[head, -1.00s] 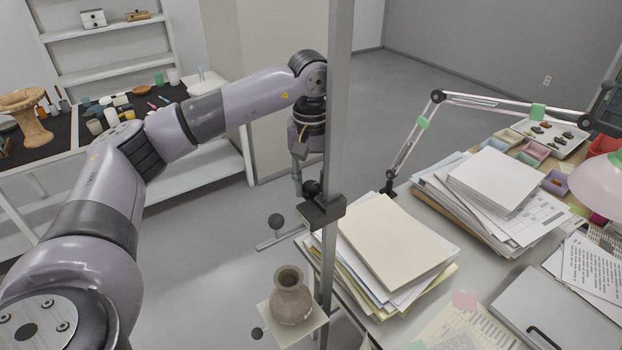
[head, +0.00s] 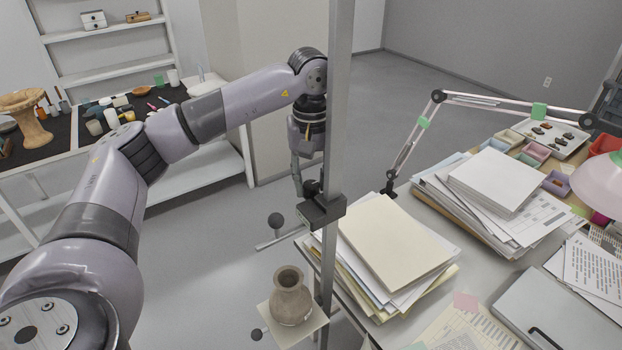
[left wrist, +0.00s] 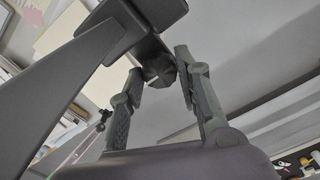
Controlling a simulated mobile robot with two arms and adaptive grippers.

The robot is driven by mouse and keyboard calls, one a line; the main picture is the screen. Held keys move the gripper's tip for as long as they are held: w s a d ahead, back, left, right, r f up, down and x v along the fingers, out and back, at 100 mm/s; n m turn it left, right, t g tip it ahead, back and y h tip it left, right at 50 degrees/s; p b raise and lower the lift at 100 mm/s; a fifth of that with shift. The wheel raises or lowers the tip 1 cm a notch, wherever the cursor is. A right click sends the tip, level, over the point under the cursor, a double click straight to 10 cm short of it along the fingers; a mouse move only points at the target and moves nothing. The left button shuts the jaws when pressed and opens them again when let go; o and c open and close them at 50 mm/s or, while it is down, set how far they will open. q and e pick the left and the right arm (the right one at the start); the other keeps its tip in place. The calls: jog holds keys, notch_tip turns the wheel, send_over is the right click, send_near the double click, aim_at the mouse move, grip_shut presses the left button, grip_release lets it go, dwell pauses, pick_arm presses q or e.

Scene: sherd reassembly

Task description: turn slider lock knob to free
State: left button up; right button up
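The slider block (head: 322,210) sits on the upright metal post (head: 338,110) in the head view. Its dark lock knob (head: 312,187) sticks out beside the post, near my left fingers. In the left wrist view the faceted knob (left wrist: 160,72) lies between the two fingertips of my left gripper (left wrist: 160,68). The fingers are spread, one on each side of the knob; firm contact does not show. In the head view my left gripper (head: 298,178) points down behind the post, which partly hides it. My right gripper is out of view.
A brown vase (head: 291,300) stands on a small plate (head: 276,330) below the slider. Paper stacks (head: 395,240) and a lamp arm (head: 480,105) crowd the desk to the right.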

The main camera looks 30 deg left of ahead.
aim_at(311, 183)
pick_arm(q)
jog(key=o, duration=0.4)
jog(key=shift+c, duration=0.2)
jog(key=shift+r, duration=0.15)
notch_tip(311, 183, up, 12)
dwell(0.3)
jog(key=shift+f, duration=0.2)
dwell(0.3)
